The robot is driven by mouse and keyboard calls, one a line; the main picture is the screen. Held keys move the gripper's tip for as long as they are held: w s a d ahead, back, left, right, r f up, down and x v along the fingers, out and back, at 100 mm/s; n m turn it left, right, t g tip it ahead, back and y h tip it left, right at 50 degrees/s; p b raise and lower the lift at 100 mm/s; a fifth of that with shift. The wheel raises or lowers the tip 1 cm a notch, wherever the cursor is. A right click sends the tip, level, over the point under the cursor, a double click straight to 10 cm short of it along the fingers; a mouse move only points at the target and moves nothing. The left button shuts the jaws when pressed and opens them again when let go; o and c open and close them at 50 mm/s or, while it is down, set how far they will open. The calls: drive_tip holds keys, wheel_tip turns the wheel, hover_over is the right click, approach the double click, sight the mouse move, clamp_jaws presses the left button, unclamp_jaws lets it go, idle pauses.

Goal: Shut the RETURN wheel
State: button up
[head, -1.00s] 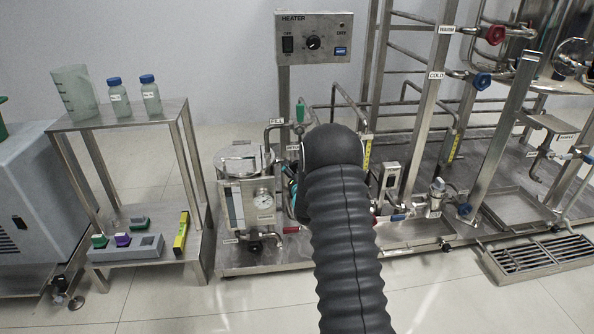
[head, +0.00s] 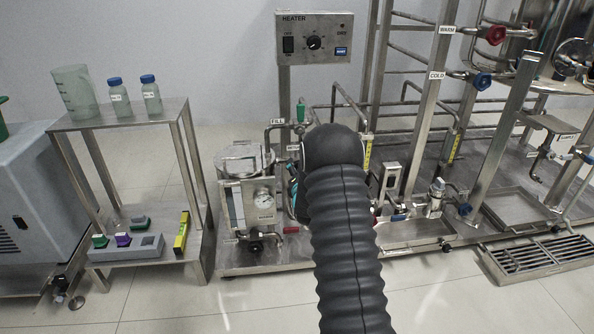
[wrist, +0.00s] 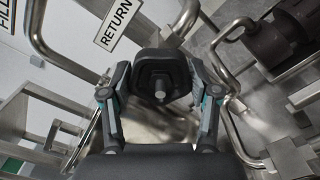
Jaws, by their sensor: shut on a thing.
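The RETURN wheel (wrist: 158,64) is a black handwheel with a pale metal stem end at its centre, in the middle of the wrist view. The white RETURN label (wrist: 118,24) hangs just above and left of it. My gripper (wrist: 159,84) has one finger on each side of the wheel and is shut on it. In the head view my dark ribbed arm covers the wheel and the gripper. How far the wheel is turned cannot be told.
Bent steel pipes run close around the wheel, and a dark pump-like body (wrist: 272,42) stands at upper right. In the head view are the heater box (head: 314,38), a tank with a gauge (head: 263,199) left of my arm, and a bottle stand (head: 118,119). Floor in front is clear.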

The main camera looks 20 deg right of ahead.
drive_tip(key=m, duration=0.4)
drive_tip(key=shift+m, duration=0.3)
drive_tip(key=m, duration=0.4)
drive_tip(key=shift+d+r+m, duration=0.1)
drive_tip(key=shift+m, duration=0.2)
drive_tip(key=m, duration=0.4)
drive_tip(key=shift+m, duration=0.3)
drive_tip(key=m, duration=1.1)
drive_tip(key=shift+d+m, duration=0.1)
drive_tip(key=shift+m, duration=0.3)
drive_tip(key=m, duration=0.3)
drive_tip(key=shift+m, duration=2.2)
